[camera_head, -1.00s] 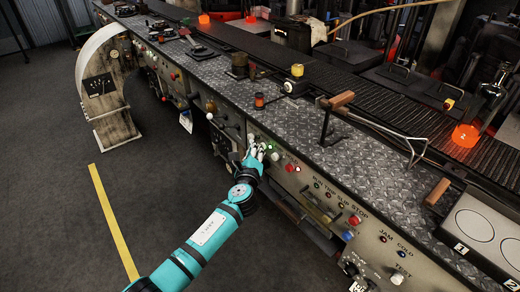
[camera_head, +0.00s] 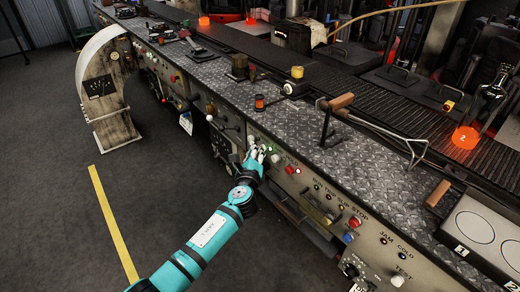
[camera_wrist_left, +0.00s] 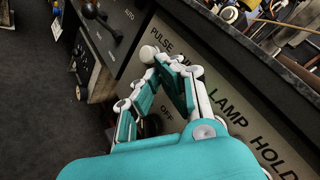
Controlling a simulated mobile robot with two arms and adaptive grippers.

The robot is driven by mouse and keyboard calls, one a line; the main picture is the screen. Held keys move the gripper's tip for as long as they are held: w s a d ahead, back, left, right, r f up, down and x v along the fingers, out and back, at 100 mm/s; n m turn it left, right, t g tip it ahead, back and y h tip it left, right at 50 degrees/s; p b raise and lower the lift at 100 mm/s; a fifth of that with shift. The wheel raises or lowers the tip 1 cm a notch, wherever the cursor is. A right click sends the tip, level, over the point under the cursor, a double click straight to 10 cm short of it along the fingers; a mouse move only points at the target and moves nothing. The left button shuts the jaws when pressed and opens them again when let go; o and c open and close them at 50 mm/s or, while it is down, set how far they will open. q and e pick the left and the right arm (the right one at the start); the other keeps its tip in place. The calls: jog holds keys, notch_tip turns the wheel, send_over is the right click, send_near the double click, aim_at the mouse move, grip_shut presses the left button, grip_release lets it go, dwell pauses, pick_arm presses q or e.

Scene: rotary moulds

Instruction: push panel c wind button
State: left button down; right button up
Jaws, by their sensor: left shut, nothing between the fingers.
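A light-coloured control panel (camera_head: 313,193) on the side of the long bench carries a row of buttons. My left gripper (camera_head: 254,151) is shut and empty, with its fingertips at the upper left of this panel. In the left wrist view, my left gripper (camera_wrist_left: 168,66) covers part of the panel face (camera_wrist_left: 215,78), where PULSE, LAMP, HOLD and OFF can be read. The label between PULSE and LAMP is mostly hidden by the fingers. A pale round button (camera_wrist_left: 149,53) shows beside the fingertips; whether they touch it I cannot tell. My right gripper is not in view.
A red button (camera_head: 290,170) and a white button (camera_head: 275,158) sit right of the gripper. A wooden-handled lever (camera_head: 338,101) stands on the diamond-plate bench top (camera_head: 290,125). A curved grey housing (camera_head: 103,88) stands at the left. The floor (camera_head: 60,190) is clear.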

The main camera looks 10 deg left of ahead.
pick_arm(q)
jog(key=shift+w+d, duration=0.1)
jog(key=shift+d, duration=0.05)
jog(key=shift+w+d+r, duration=0.1)
jog(key=shift+w+d, duration=0.1)
dwell(0.3)
jog(key=shift+s, duration=0.2)
dwell(0.5)
jog(key=s+a+p, duration=0.2)
jog(key=s+a, duration=0.2)
jog(key=shift+s, duration=0.4)
